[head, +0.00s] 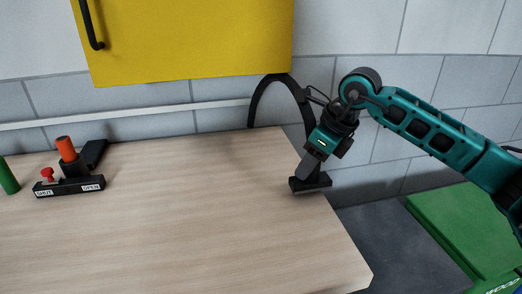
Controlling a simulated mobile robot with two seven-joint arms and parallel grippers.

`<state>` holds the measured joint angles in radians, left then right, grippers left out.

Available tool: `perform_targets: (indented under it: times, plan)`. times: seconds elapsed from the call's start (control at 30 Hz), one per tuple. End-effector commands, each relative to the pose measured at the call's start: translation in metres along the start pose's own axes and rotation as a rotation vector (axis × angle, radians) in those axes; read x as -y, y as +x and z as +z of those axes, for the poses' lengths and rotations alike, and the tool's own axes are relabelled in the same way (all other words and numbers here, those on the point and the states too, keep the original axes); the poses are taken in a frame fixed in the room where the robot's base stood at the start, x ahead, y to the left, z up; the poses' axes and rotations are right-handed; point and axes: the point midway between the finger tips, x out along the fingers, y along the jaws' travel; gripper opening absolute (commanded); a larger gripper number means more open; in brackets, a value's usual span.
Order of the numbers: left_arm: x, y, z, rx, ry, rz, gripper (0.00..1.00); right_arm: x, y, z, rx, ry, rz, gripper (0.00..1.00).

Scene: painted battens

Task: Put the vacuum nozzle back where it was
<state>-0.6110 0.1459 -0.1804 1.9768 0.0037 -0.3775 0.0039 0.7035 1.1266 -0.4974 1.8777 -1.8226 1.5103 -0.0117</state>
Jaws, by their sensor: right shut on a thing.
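The black vacuum nozzle (322,182) has a flat, wide foot and is at the right edge of the wooden worktop (200,220). My right gripper (311,163) is shut on the nozzle from above, and its fingers hide part of it. I cannot tell whether the foot touches the worktop or is held just over it. A black hose (268,87) arches up behind the gripper, from the back of the worktop by the wall. Its lower right end passes behind my gripper. My left gripper is not in view.
A black device (68,187) marked SHUT and OPEN, with an orange handle and red knob, stands at the left beside a green cylinder (8,176). A yellow cabinet (190,40) hangs above. A green box (440,225) is beyond the right edge. The worktop's middle is clear.

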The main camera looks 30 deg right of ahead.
Motion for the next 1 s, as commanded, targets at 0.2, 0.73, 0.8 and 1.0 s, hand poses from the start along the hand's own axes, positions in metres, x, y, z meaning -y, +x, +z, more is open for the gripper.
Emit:
perform_targets:
  times: [0.2, 0.73, 0.8, 1.0]
  plan:
    - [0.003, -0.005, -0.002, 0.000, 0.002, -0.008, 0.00, -0.001, 0.017, 0.048, 0.005, 0.000, 0.004, 0.15]
    - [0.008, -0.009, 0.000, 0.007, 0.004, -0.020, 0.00, -0.001, 0.044, 0.111, 0.003, 0.000, 0.002, 0.15]
    - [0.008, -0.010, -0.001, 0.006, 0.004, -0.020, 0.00, -0.001, 0.049, 0.120, 0.001, 0.000, 0.002, 0.15]
    - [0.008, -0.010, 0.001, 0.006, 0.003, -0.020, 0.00, 0.001, 0.063, 0.111, 0.000, 0.000, -0.001, 0.15]
